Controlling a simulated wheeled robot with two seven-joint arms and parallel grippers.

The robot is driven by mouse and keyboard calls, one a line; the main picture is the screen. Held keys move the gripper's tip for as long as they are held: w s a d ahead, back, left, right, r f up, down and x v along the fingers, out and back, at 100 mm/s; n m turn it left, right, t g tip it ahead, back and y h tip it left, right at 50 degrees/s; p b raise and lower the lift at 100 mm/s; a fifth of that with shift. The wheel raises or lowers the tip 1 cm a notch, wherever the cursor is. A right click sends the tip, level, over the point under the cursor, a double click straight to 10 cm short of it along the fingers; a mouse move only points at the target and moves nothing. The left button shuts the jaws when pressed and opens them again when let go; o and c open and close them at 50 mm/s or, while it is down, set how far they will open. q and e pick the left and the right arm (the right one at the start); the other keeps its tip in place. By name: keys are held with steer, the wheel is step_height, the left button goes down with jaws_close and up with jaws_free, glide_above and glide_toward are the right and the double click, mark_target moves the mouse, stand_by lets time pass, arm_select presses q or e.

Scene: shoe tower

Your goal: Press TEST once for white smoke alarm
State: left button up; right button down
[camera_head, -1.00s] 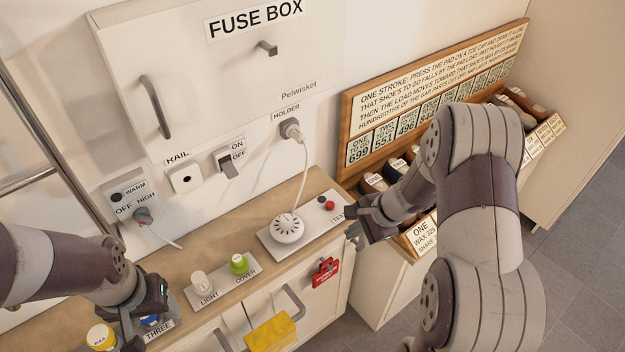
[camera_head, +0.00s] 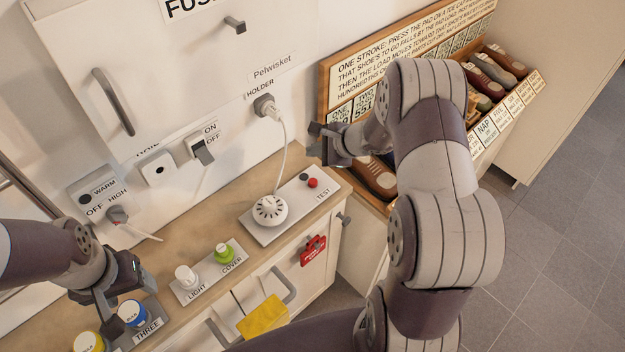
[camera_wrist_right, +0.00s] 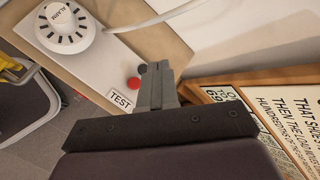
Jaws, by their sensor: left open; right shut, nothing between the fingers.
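The white smoke alarm (camera_head: 270,210) sits on a pale plate (camera_head: 262,232) on the wooden counter, its cord running up to the HOLDER socket. It also shows in the right wrist view (camera_wrist_right: 66,27). At the plate's right end are a red button (camera_head: 313,183) and a dark button (camera_head: 304,176), beside the TEST label (camera_head: 323,194). My right gripper (camera_head: 314,142) is shut and empty, above and behind the buttons. In the right wrist view its fingertips (camera_wrist_right: 156,68) overlap the dark button, with the red button (camera_wrist_right: 133,83) just left of them. My left gripper (camera_head: 112,306) is open near the blue-labelled jar.
The fuse box (camera_head: 170,60) and wall switches stand behind the counter. A LIGHT knob (camera_head: 186,275) and a green COVER knob (camera_head: 222,252) sit left of the alarm. A red tag (camera_head: 313,250) and yellow cloth (camera_head: 263,316) hang in front. A shoe rack (camera_head: 490,85) stands right.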

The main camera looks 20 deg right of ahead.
steer(key=b, duration=0.6)
glide_above(316, 183)
step_height(316, 183, down, 8)
steer(key=shift+f, duration=0.25)
steer(key=shift+f, duration=0.1)
stand_by(1.4)
steer(key=shift+f+b, duration=0.35)
steer(key=shift+b, duration=0.4)
steer(key=shift+f+b, duration=0.5)
steer(key=shift+b, duration=0.15)
stand_by(0.3)
steer(key=shift+r, duration=0.15)
steer(key=shift+r+p, duration=0.55)
steer(key=shift+r, duration=0.25)
steer(key=shift+r, duration=0.1)
